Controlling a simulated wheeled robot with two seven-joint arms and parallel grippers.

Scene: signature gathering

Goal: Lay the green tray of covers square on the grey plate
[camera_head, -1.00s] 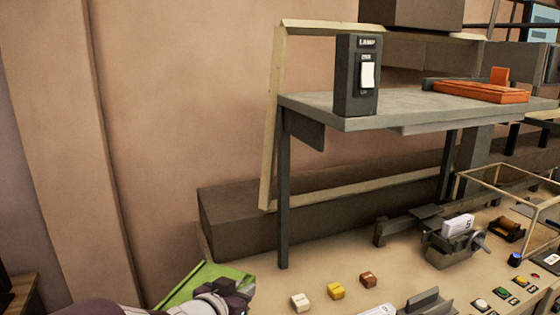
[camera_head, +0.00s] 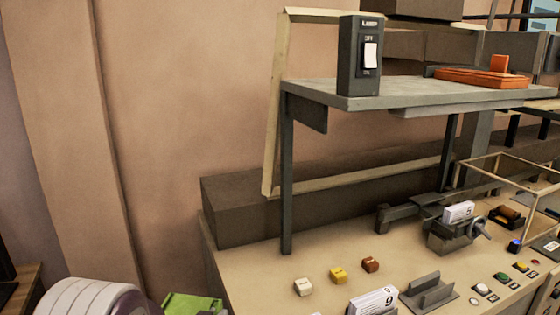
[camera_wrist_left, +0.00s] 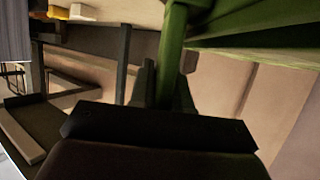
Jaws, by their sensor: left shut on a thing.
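The green tray (camera_head: 192,303) shows only in part at the bottom edge of the head view, beside my white left arm. Its covers cannot be made out. In the left wrist view my left gripper (camera_wrist_left: 163,88) is shut on a green upright part of the tray (camera_wrist_left: 172,50), with a dark finger on each side. More of the tray's green edge runs along the top right there. The gripper's fingers are not clear in the head view. I cannot surely pick out the grey plate. My right gripper is not in view.
A grey shelf (camera_head: 400,94) on posts carries a lamp switch box (camera_head: 359,60) and an orange tray (camera_head: 485,78). White, yellow and brown blocks (camera_head: 338,275) stand on the bench below.

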